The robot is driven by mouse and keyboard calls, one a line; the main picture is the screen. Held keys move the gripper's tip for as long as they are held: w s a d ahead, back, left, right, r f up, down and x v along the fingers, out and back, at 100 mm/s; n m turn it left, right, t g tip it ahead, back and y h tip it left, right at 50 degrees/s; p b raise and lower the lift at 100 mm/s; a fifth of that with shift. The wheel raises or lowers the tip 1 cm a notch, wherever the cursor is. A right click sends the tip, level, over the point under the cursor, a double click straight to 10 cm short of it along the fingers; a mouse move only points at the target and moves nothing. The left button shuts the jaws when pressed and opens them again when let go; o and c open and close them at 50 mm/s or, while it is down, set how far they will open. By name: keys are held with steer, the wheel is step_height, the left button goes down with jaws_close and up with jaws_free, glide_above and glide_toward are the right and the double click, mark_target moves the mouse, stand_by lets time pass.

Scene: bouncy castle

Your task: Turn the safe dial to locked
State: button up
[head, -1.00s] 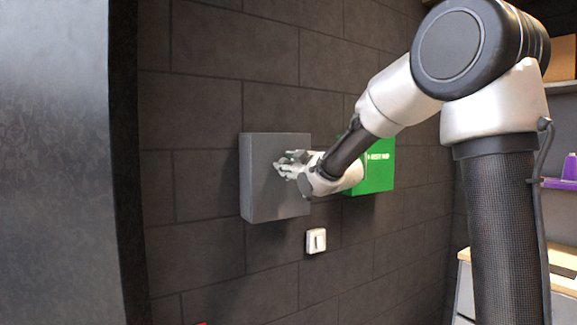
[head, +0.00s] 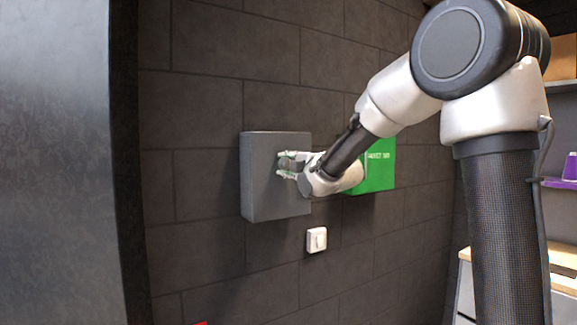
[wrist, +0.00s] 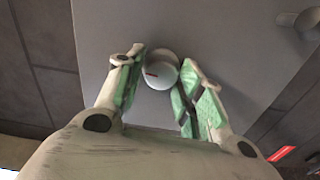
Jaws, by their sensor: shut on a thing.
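The safe (head: 262,200) is a grey box fixed to the dark wall in the head view. Its grey door face (wrist: 215,30) fills most of the wrist view. The dial (wrist: 161,70) is a round, light grey knob with a small red mark on its left side. My gripper (head: 284,164) is at the safe's front face, and in the wrist view its fingers (wrist: 158,88) stand on either side of the dial, shut on it. In the head view the fingers partly hide the dial. I cannot read any locked or unlocked marking.
A handle-like grey part (wrist: 306,22) sticks out of the door face at the upper right of the wrist view. A green first aid box (head: 379,168) hangs right of the safe, partly behind my arm. A white switch (head: 316,239) is on the wall below.

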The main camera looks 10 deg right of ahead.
steer(key=shift+n, duration=0.6)
steer(key=o, duration=1)
steer(key=shift+a, duration=0.1)
steer(key=v, duration=1.2)
